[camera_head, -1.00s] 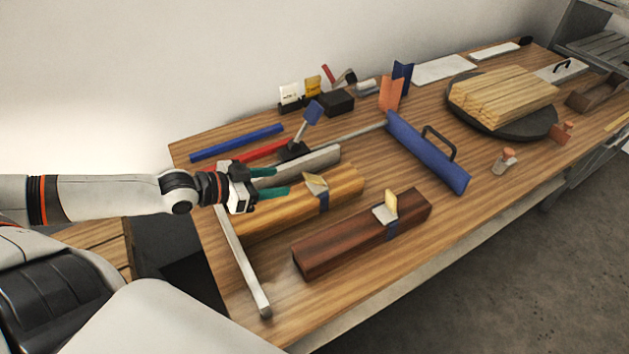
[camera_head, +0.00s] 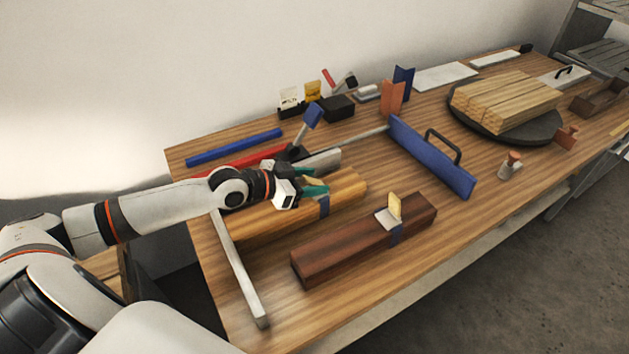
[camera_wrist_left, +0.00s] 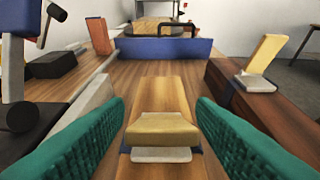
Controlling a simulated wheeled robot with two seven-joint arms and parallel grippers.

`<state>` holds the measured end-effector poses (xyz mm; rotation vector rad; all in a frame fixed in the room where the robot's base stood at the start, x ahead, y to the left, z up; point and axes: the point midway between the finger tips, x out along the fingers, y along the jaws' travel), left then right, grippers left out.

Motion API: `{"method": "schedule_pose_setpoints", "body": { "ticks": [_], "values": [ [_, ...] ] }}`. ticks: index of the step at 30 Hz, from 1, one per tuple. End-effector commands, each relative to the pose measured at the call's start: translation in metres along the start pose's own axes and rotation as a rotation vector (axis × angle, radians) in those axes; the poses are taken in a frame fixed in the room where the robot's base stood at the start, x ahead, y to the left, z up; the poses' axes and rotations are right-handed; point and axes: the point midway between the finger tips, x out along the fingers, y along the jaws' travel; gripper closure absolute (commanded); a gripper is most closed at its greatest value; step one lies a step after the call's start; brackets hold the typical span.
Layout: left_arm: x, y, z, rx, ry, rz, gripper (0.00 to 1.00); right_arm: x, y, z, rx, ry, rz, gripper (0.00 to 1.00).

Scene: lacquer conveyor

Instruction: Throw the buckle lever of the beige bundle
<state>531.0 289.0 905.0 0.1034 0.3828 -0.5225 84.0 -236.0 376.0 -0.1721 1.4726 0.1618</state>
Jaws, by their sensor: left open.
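The beige bundle (camera_head: 349,188) is a long tan wooden block lying on the bench, with a dark blue strap (camera_head: 324,206) around it. In the left wrist view its buckle lever (camera_wrist_left: 162,130) is a tan plate on a pale grey base (camera_wrist_left: 161,155), on top of the bundle (camera_wrist_left: 160,92). My left gripper (camera_head: 316,183) is open with green fingers, just over the strap. In the left wrist view its fingers stand left and right of the lever, with gaps on both sides. In the head view the gripper mostly hides the lever. My right gripper is not in view.
A dark brown bundle (camera_head: 340,247) with its own raised lever (camera_head: 394,205) lies in front. Grey bars (camera_head: 240,270) lie to the left and behind. A blue panel with a black handle (camera_head: 430,158) stands to the right.

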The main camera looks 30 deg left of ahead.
Motion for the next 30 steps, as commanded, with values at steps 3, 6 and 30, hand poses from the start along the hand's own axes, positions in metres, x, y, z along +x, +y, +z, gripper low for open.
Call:
{"method": "schedule_pose_setpoints", "body": {
  "ticks": [3,6,30],
  "values": [
    [0.009,-0.001,0.001,-0.001,0.0,-0.001,0.49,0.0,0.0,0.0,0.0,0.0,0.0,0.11],
    [0.012,-0.001,0.001,0.002,0.0,-0.002,0.49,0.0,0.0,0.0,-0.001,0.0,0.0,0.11],
    [0.014,0.0,-0.012,0.001,-0.091,-0.001,0.94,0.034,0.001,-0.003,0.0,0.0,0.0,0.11]
  ]
}}
